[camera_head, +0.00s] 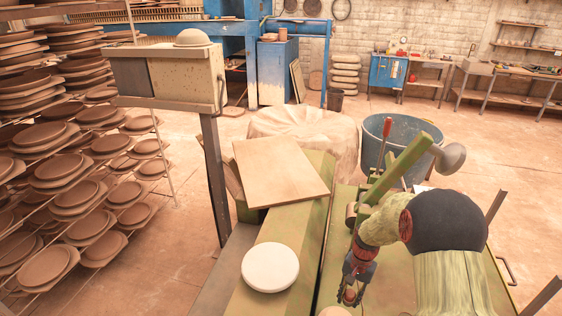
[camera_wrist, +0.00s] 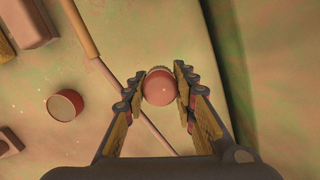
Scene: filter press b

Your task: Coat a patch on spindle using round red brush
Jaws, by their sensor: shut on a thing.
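My gripper (camera_head: 356,284) is low over the green machine bed, near the bottom of the head view. In the wrist view its fingers (camera_wrist: 160,90) are closed on the sides of a round red brush (camera_wrist: 160,88), seen end-on as a pinkish-red knob. Its bristles are hidden. A small reddish tip of it shows below the fingers in the head view (camera_head: 349,297). A thin rod (camera_wrist: 140,112) with a thicker tan upper part runs diagonally beyond the fingers in the wrist view. I cannot tell whether this is the spindle.
A white disc (camera_head: 270,267) and a square board (camera_head: 281,170) lie left of the arm. A blue tub (camera_head: 376,135) and a green lever (camera_head: 403,165) are behind. Plate racks (camera_head: 70,190) fill the left.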

